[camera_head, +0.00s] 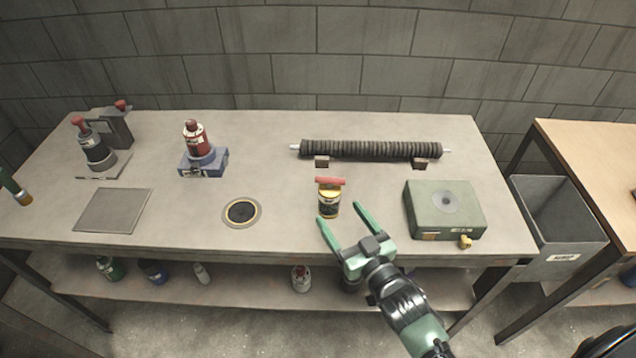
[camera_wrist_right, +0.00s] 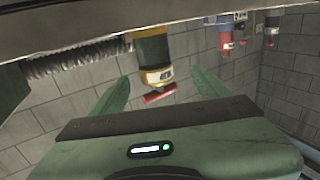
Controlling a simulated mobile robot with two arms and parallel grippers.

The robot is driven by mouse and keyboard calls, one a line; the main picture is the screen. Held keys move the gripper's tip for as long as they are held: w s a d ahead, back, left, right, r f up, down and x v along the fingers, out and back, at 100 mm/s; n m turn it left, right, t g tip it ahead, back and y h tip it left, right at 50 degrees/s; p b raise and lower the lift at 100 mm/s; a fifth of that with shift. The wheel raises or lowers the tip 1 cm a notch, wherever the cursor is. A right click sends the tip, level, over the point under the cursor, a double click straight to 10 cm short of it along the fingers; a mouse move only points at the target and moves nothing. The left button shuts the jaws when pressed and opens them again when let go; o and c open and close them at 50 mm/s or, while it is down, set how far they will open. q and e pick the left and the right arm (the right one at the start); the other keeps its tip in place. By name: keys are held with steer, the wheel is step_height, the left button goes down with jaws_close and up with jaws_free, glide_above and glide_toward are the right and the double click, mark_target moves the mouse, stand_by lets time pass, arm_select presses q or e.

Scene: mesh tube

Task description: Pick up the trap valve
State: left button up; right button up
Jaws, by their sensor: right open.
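A small upright yellow-and-black body with a red bar handle, which I take as the trap valve (camera_head: 329,203), stands near the table's front edge, right of the middle. My right gripper (camera_head: 340,213) is open and empty in front of it, fingers pointing towards it. In the right wrist view the valve (camera_wrist_right: 153,52) appears upside down, beyond and between the spread fingers of the right gripper (camera_wrist_right: 161,75). I cannot see the fingers touching it. My left gripper cannot be made out; a green piece with a brownish end shows at the left edge.
The grey table (camera_head: 290,215) also bears a ribbed dark tube (camera_head: 370,149) on supports behind the valve, a green box (camera_head: 424,210) to its right, and a round black disc (camera_head: 241,212) to its left. A red bottle-like piece (camera_head: 196,140) stands on a blue base farther left.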

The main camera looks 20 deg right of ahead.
mark_target(335, 201)
steer(key=shift+x, duration=0.9)
steer(key=shift+w+r+p, duration=0.15)
steer(key=shift+w+p, duration=0.1)
steer(key=shift+w, duration=0.35)
steer(key=shift+w+r+p, duration=0.15)
steer(key=shift+w+p, duration=0.1)
steer(key=shift+w, duration=0.3)
steer(key=x, duration=0.2)
steer(key=shift+w+d+f, duration=0.1)
steer(key=shift+w+f, duration=0.05)
steer(key=shift+w, duration=0.3)
steer(key=shift+w+f, duration=0.1)
steer(key=shift+w, duration=0.45)
steer(key=shift+s, duration=0.1)
steer(key=c, duration=1.6)
arm_select(q)
steer(key=shift+s+d+r, duration=0.15)
steer(key=shift+s+r, duration=0.55)
steer(key=shift+s, duration=0.25)
